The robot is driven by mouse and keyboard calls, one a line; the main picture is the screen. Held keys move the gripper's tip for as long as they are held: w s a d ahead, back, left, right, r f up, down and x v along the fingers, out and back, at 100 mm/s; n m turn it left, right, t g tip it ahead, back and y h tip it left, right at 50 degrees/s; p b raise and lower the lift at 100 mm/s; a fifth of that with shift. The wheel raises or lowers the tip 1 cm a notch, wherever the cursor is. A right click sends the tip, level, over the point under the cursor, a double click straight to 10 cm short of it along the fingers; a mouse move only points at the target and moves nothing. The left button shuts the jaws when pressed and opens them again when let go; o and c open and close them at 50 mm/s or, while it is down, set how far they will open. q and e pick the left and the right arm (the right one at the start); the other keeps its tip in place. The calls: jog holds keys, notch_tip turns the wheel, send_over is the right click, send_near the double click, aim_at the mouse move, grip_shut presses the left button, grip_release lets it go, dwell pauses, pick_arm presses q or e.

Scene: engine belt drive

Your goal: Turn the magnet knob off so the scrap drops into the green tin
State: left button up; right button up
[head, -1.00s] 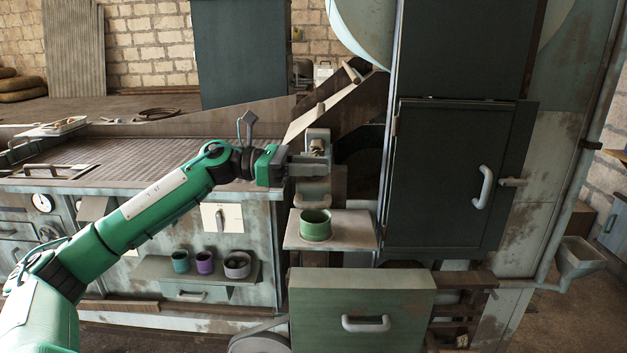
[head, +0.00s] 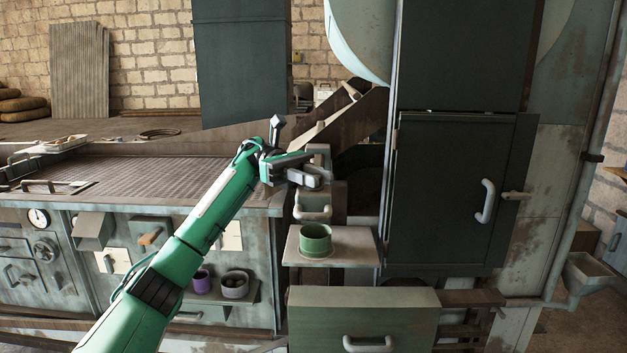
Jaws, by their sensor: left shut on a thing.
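My left gripper (head: 312,177) is at the grey magnet housing (head: 318,152), above the small shelf. It is shut on the magnet knob, which its fingers mostly hide. The green tin (head: 316,240) stands upright on the pale shelf (head: 350,250), below the gripper and apart from it. Its inside looks dark, and I cannot tell whether anything lies in it. I cannot make out the scrap. My right gripper is not in view.
A grey bracket (head: 313,213) sits between the gripper and the tin. The dark cabinet door (head: 445,190) stands close on the right, and a green drawer (head: 362,315) is below the shelf.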

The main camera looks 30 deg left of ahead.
pick_arm(q)
jog(key=shift+g, duration=0.3)
jog(key=o, duration=1)
jog(key=shift+d, duration=0.1)
jog(key=shift+c, duration=0.2)
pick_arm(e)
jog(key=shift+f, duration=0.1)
